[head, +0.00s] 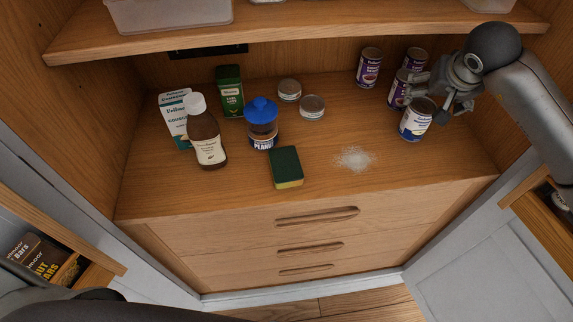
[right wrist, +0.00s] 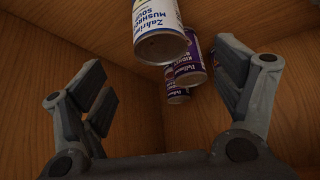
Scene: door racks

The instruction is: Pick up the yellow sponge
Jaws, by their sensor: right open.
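The sponge (head: 286,167) lies near the front edge of the cupboard's wooden counter, with a dark green top and a yellow underside showing at its front. My right gripper (head: 422,92) is at the right side of the counter, beside the cans and well apart from the sponge. In the right wrist view its two fingers (right wrist: 165,95) are spread wide with nothing gripped, and cans show beyond them. The sponge is not in the right wrist view. My left gripper is not seen; a dark blurred shape at the lower left of the head view is part of me.
A white-labelled can (head: 416,119) and several purple cans (head: 369,68) stand near my right gripper. White powder (head: 353,159) is spilled right of the sponge. A blue-lidded jar (head: 262,125) and brown bottle (head: 206,139) stand left of it. A shelf (head: 300,38) hangs above.

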